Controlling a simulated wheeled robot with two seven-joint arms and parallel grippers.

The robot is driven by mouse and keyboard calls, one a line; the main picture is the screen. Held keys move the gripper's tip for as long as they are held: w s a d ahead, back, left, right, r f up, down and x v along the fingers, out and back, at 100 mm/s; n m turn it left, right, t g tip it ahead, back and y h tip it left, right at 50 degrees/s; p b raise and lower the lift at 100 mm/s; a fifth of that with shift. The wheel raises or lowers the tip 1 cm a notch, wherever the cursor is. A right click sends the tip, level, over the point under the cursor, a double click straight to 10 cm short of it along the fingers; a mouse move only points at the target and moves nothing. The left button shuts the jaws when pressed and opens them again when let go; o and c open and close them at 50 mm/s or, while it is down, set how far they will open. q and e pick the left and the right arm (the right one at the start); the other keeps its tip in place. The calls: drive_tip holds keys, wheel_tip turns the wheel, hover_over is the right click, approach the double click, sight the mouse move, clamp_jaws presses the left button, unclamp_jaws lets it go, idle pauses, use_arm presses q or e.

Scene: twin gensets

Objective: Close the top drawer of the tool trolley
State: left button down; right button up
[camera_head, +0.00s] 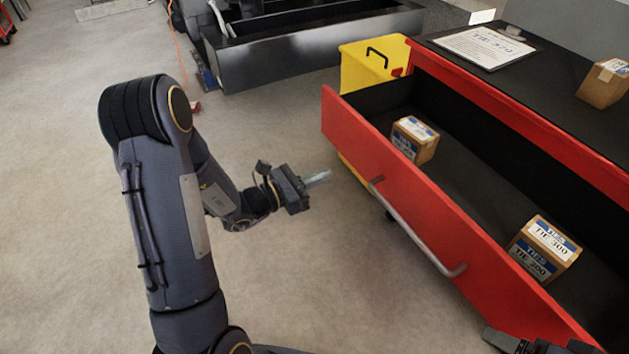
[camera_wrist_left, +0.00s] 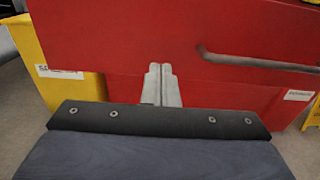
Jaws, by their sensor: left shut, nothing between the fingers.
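The red top drawer (camera_head: 375,150) of the tool trolley stands pulled out, with its dark inside showing. Its grey bar handle (camera_head: 415,230) runs along the front panel. Two small cardboard boxes lie inside, one near the left end (camera_head: 414,140) and one near the right (camera_head: 544,249). My left gripper (camera_head: 318,178) is shut and empty, to the left of the drawer front and apart from it. In the left wrist view its fingers (camera_wrist_left: 161,84) point at the red panel, with the handle (camera_wrist_left: 255,60) to the right.
The black trolley top (camera_head: 465,68) holds a clipboard (camera_head: 484,46) and a cardboard box (camera_head: 604,82). A yellow case (camera_head: 372,66) stands behind the drawer's left end. A black machine frame (camera_head: 310,45) stands at the back. The floor (camera_head: 290,260) in front of the drawer is clear.

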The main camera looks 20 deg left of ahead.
sight(366, 158)
use_arm(q)
drive_tip(key=b+x, duration=0.1)
drive_tip(key=x, duration=0.9)
use_arm(e)
drive_tip(key=shift+f, duration=0.55)
use_arm(q)
drive_tip(key=shift+d, duration=0.1)
